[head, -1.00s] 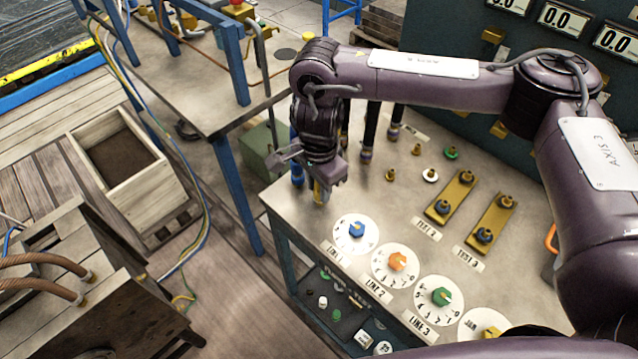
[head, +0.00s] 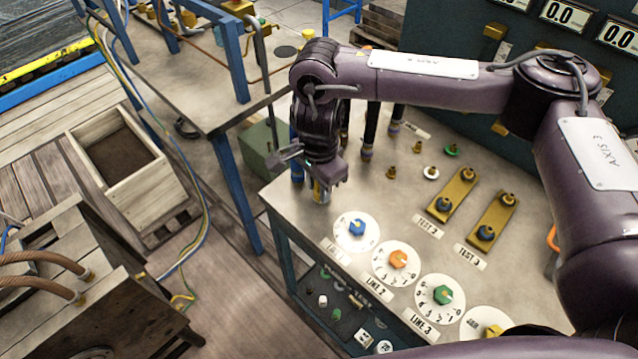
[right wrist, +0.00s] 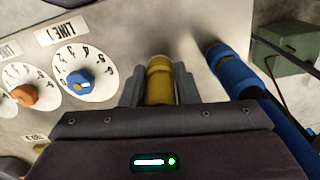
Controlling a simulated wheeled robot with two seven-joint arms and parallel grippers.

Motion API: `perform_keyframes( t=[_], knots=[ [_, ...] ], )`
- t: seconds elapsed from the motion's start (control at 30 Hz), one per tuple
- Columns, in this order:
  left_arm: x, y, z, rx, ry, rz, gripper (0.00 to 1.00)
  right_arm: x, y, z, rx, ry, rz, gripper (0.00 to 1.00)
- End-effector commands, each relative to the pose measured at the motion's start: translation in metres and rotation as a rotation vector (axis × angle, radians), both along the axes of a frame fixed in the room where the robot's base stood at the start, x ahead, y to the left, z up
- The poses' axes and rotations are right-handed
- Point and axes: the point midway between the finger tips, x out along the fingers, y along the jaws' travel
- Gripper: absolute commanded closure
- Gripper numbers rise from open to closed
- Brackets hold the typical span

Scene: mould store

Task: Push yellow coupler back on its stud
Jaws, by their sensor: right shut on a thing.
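The yellow coupler (right wrist: 159,82) is between the two fingers of my right gripper (right wrist: 160,90) in the right wrist view, and the gripper is shut on it. In the head view my right gripper (head: 320,180) points down at the near left corner of the metal bench, with a little of the yellow coupler (head: 320,194) showing beneath it. The stud under the coupler is hidden, so I cannot tell how they meet. My left gripper is not in view.
A blue coupler on a hose (right wrist: 235,72) stands close beside the gripper. A dial with a blue knob (head: 357,228) lies in front. Brass studs (head: 391,172) and test bars (head: 453,196) stand on the bench (head: 300,206) to the right.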

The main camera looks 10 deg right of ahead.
Motion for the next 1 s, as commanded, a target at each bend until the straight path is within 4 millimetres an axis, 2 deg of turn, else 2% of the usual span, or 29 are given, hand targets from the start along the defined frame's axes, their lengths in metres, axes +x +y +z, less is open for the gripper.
perform_keyframes(
  t=[0.9, 0.93, 1.0],
  knots=[
    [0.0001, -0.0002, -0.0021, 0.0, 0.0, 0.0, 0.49, 0.0001, 0.0, -0.0023, 0.0, 0.0, 0.0, 1.0],
    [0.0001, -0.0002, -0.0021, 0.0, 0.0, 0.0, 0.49, 0.0001, 0.0, -0.0023, 0.0, 0.0, 0.0, 0.7],
    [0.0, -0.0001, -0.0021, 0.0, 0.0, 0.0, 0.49, 0.0, 0.0001, -0.0025, 0.0, 0.0, 0.0, 0.6]
  ],
)
